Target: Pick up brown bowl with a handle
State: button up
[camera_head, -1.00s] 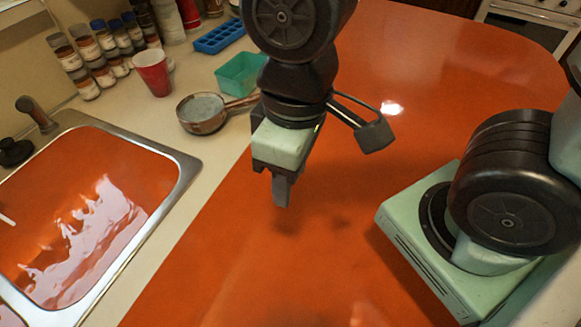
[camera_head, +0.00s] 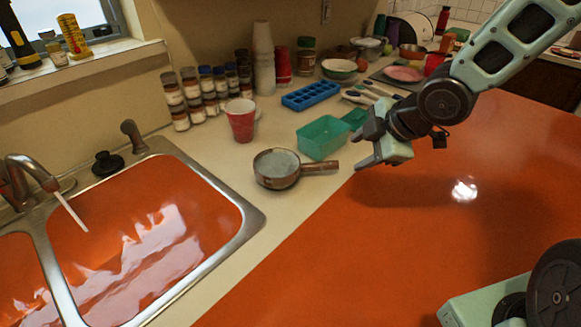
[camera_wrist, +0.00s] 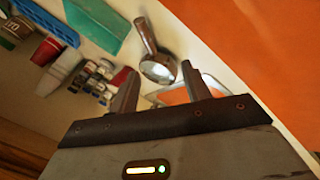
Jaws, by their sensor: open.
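The brown bowl with a handle (camera_head: 277,170) stands upright on the cream counter, right of the sink, its handle pointing right. Its inside looks pale grey. My gripper (camera_head: 368,152) is open and empty, to the right of the bowl and apart from it, just past the handle's end. In the wrist view the bowl (camera_wrist: 158,68) lies beyond the gap between my two open fingers (camera_wrist: 160,92), with its handle pointing up the picture.
A teal tub (camera_head: 322,138) stands close behind the handle. A red cup (camera_head: 241,120), spice jars (camera_head: 205,92) and a blue ice tray (camera_head: 311,95) are farther back. The sink (camera_head: 250,215) lies to the left. The orange surface (camera_head: 400,240) in front is clear.

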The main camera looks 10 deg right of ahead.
jog(key=w+d+n, duration=0.1)
jog(key=w, duration=0.1)
jog(key=b, duration=0.6)
send_near(321, 165)
jog(key=f, duration=0.1)
jog(key=w+f, duration=0.1)
jog(key=f, duration=0.1)
jog(key=shift+w+a+f+t+y, duration=0.15)
jog(key=shift+a+t+y, duration=0.1)
jog(key=shift+t+y, duration=0.15)
jog(key=shift+x, duration=3.25)
grip_shut()
